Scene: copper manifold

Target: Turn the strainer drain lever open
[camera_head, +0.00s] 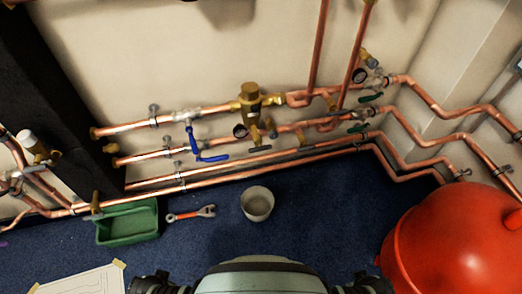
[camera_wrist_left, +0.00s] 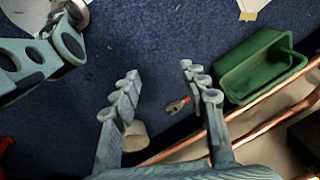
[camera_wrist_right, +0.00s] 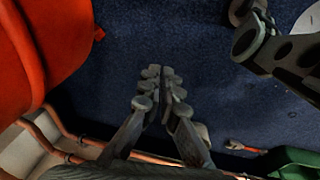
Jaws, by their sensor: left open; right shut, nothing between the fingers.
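In the head view a brass fitting (camera_head: 250,96) with a gauge (camera_head: 240,131) below it sits on the upper copper pipe. Brass parts hang under it, with a small dark lever (camera_head: 261,149) near the lowest one. A blue lever (camera_head: 207,157) is to the left, and green levers (camera_head: 370,98) are to the right. I cannot tell for sure which is the strainer drain lever. My left gripper (camera_wrist_left: 158,88) is open and empty above the floor. My right gripper (camera_wrist_right: 160,82) is shut and empty. Neither gripper's fingers show in the head view, and neither touches a lever.
A grey bucket (camera_head: 257,204) stands on the blue floor below the brass fitting. A red wrench (camera_head: 192,214) and a green tray (camera_head: 128,223) lie to its left. A large red tank (camera_head: 455,250) fills the right foreground. A paper sheet (camera_head: 85,281) lies at lower left.

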